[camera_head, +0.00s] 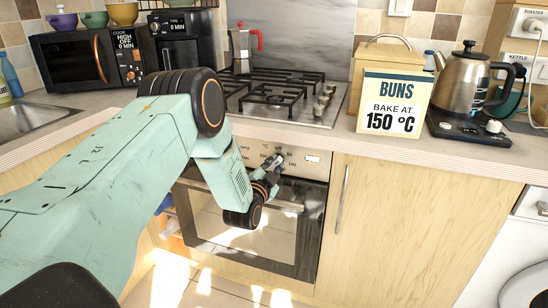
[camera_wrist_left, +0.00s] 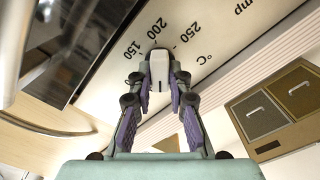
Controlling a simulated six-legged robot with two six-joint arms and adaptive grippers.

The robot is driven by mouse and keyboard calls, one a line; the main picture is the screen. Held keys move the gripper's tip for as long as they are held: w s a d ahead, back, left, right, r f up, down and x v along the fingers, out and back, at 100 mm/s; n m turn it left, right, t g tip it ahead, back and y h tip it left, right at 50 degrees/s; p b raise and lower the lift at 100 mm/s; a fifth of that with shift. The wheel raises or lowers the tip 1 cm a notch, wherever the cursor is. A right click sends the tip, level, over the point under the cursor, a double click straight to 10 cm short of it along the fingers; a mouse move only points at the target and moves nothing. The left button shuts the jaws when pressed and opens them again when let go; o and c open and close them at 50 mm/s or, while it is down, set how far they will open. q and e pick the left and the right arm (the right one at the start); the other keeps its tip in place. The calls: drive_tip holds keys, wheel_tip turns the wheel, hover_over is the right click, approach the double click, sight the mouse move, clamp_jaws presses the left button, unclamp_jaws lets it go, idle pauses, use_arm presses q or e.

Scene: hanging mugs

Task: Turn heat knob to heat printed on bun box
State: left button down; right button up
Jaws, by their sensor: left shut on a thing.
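The bun box (camera_head: 393,105) stands on the counter and reads "BUNS BAKE AT 150 °C". The oven's control panel (camera_head: 315,166) is below the hob. My left gripper (camera_head: 273,164) is at this panel, shut on the heat knob. In the left wrist view the heat knob (camera_wrist_left: 159,70) is a pale block between the fingertips of my left gripper (camera_wrist_left: 159,82). A short dark mark shows on the knob. The printed numbers 150, 200 and 250 and "°C" show around the knob; the lower scale is hidden. Which number the knob points to, I cannot tell. My right gripper is not in view.
The oven door (camera_head: 245,230) is closed below the panel. A gas hob (camera_head: 280,95) with several knobs is above it. A kettle (camera_head: 462,80) stands right of the box. A microwave (camera_head: 75,60) and an air fryer (camera_head: 180,40) are at the back left.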

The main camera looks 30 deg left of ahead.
use_arm(q)
drive_tip(key=m+p, duration=0.3)
drive_tip(key=m, duration=0.2)
drive_tip(key=shift+m+p, duration=0.3)
drive_tip(key=shift+p, duration=0.05)
drive_tip(key=m+p, duration=0.3)
drive_tip(key=m, duration=0.3)
drive_tip(key=shift+f, duration=0.1)
drive_tip(key=m+p, duration=0.2)
drive_tip(key=m, duration=0.3)
drive_tip(key=shift+f+m, duration=0.1)
drive_tip(key=shift+m, duration=0.3)
drive_tip(key=m+p, duration=0.1)
drive_tip(key=m, duration=0.4)
drive_tip(key=shift+f+m+p, duration=0.1)
drive_tip(key=shift+m+p, duration=0.2)
drive_tip(key=shift+p, duration=0.1)
drive_tip(key=c, duration=1.3)
unclamp_jaws()
drive_tip(key=shift+o, duration=0.2)
